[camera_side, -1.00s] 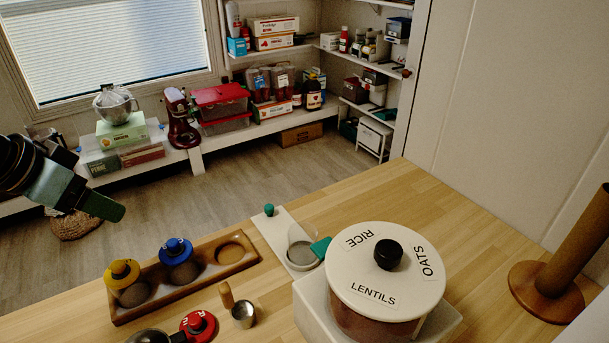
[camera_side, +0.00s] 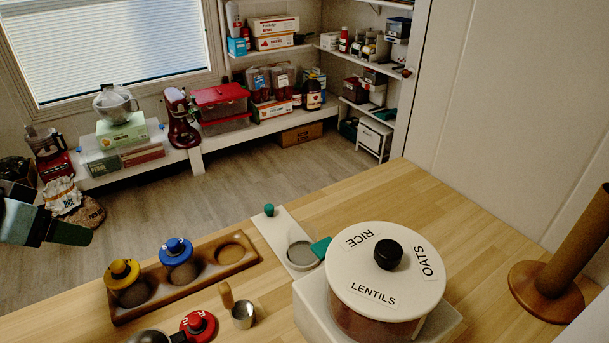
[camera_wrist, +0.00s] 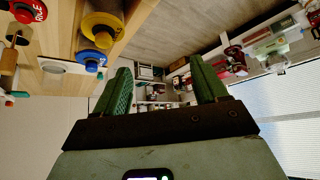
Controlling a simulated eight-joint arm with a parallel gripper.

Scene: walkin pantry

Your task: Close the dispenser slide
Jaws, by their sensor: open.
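The dispenser is a round container under a white lid (camera_side: 385,270) marked RICE, OATS and LENTILS, with a black knob. It stands on a white block (camera_side: 312,296) on the wooden counter. A green tab (camera_side: 321,248) sticks out at its left side, beside a round grey dish (camera_side: 301,254); I take it for the slide's handle. How far the slide is out cannot be told. My gripper (camera_side: 70,235) is at the far left edge of the side view, well away from the dispenser. In the wrist view its green fingers (camera_wrist: 163,82) are apart with nothing between them.
A red lid (camera_side: 198,325) and a small metal scoop (camera_side: 243,314) are in front. A brown upright roll (camera_side: 575,245) stands at right.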

